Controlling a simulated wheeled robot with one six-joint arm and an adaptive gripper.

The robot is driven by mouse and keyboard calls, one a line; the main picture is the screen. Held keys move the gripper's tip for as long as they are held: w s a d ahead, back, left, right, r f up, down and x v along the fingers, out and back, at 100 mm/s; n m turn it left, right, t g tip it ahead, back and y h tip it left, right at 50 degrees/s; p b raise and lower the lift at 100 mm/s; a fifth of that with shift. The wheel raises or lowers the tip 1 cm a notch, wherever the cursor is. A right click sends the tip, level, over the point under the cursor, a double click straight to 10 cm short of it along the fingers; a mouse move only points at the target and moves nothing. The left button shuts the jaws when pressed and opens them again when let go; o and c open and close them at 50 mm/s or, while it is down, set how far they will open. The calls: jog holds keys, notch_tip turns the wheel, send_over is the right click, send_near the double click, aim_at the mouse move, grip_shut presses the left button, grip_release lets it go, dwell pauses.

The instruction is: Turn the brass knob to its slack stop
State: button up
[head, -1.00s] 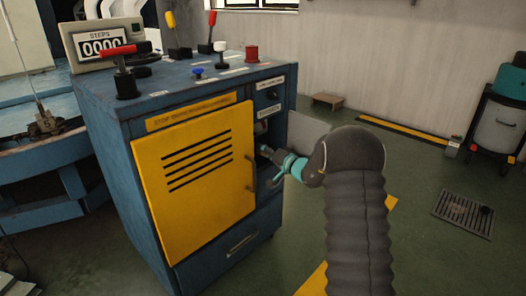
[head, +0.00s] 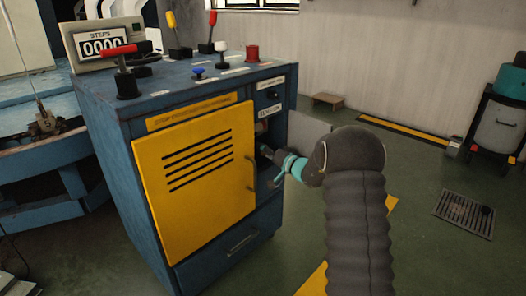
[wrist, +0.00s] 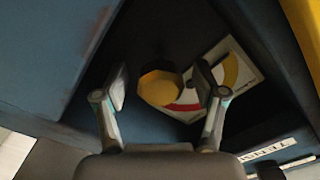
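The brass knob (wrist: 160,87) is a faceted, yellowish knob inside a dark recess in the wrist view. A dial plate with red and yellow bands (wrist: 228,75) lies behind it to the right. My gripper (wrist: 162,84) is open, with one finger on each side of the knob and a visible gap on both sides. In the head view my gripper (head: 268,152) reaches into the open bay at the right of the blue cabinet (head: 110,165). The knob is hidden in that view. I cannot make out a pointer on the knob.
The yellow slatted door (head: 190,205) stands left of the bay. A printed label (wrist: 266,150) sits at the recess edge in the wrist view. Levers, a red-handled crank (head: 118,52) and a counter reading 0000 (head: 103,42) are on the cabinet top. Floor to the right is mostly clear.

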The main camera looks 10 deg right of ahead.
jog(key=v, duration=1.2)
